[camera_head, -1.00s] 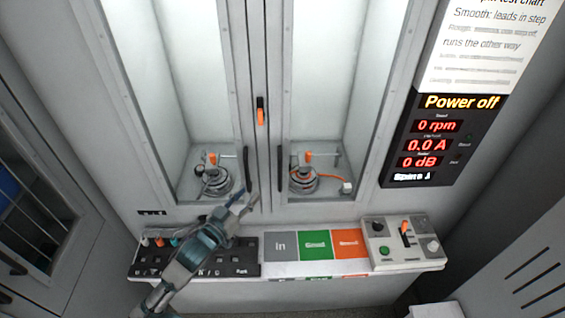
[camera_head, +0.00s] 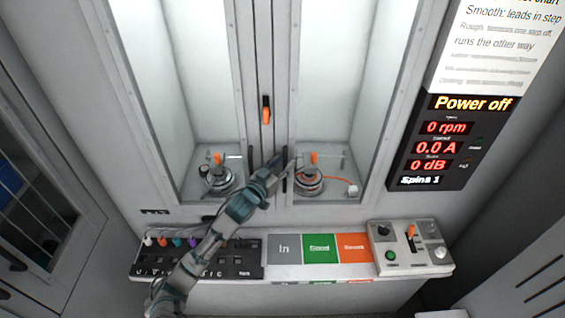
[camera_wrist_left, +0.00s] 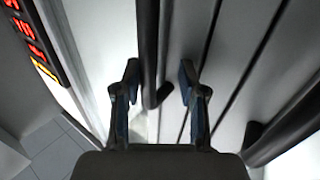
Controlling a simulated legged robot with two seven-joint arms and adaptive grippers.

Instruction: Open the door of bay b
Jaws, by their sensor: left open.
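Two tall glass-fronted bays stand side by side, and both doors look shut. The left door (camera_head: 197,70) and right door (camera_head: 325,70) each have a dark upright handle by the middle post. No letter naming bay b can be read. My left gripper (camera_head: 282,163) is open in front of the right door's handle (camera_head: 285,184), partly covering it. In the left wrist view, the open fingers (camera_wrist_left: 159,75) stand either side of the lower end of a dark bar handle (camera_wrist_left: 148,45). Contact cannot be told. Another handle (camera_wrist_left: 283,132) lies to the right. My right gripper is not in view.
A motor (camera_head: 308,181) sits in the right bay and another (camera_head: 218,178) in the left. Below, a shelf holds a rack (camera_head: 240,265), coloured trays (camera_head: 320,248) and a control box (camera_head: 410,248). The display (camera_head: 440,140) reads "Power off". An orange-black latch (camera_head: 266,110) is on the middle post.

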